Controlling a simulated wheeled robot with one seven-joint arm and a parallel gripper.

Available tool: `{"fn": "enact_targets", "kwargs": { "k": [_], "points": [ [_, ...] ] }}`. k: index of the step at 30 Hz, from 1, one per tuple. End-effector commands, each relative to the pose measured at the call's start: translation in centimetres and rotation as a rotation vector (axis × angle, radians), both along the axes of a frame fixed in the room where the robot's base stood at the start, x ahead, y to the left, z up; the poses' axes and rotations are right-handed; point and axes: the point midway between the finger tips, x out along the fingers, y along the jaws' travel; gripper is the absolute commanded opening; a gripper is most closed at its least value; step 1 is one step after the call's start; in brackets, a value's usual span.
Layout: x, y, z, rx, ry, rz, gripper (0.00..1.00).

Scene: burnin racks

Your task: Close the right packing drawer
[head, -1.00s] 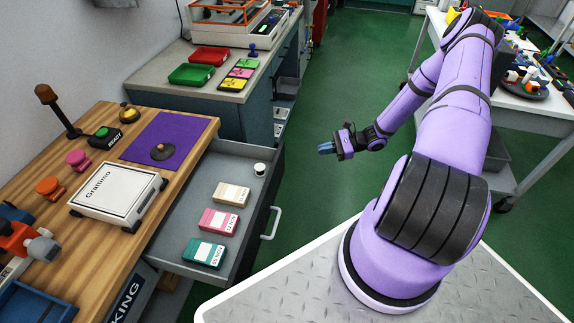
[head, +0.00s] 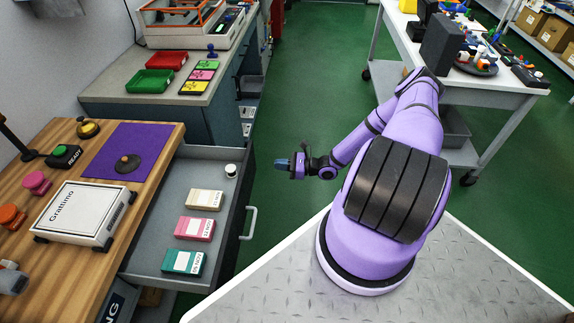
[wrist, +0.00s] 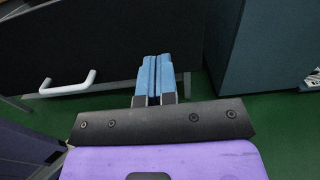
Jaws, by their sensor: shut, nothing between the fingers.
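The packing drawer (head: 165,258) is pulled out from the wooden bench in the head view. It holds a beige box (head: 205,199), a pink box (head: 195,228), a teal box (head: 184,262) and a small white roll (head: 231,171). Its white handle (head: 250,223) is on the dark front, and the handle also shows at the left of the wrist view (wrist: 68,88). My gripper (head: 279,164) is shut and empty, out in front of the drawer front, near its far end. Its blue fingers (wrist: 153,78) are together in the wrist view, right of the handle, with the dark front beyond them.
The wooden bench (head: 65,150) carries a white Grattimo case (head: 85,212) and a purple mat (head: 128,150). A grey bench (head: 150,98) with trays stands behind. A white table (head: 480,82) is at the right. Green floor (head: 310,90) is clear between.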

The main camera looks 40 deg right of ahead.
Motion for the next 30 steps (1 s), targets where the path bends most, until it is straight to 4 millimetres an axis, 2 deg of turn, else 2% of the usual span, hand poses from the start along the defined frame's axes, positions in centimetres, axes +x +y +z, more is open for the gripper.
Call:
{"fn": "enact_targets", "kwargs": {
  "k": [6, 15, 30],
  "points": [
    [2.9, 3.0, 0.0, 0.001, -0.001, 0.002, 0.0],
    [5.6, 5.7, 0.0, -0.001, 0.001, 0.0, 0.0],
    [6.2, 6.1, 0.0, -0.002, 0.001, -0.002, 0.0]
  ]
}}
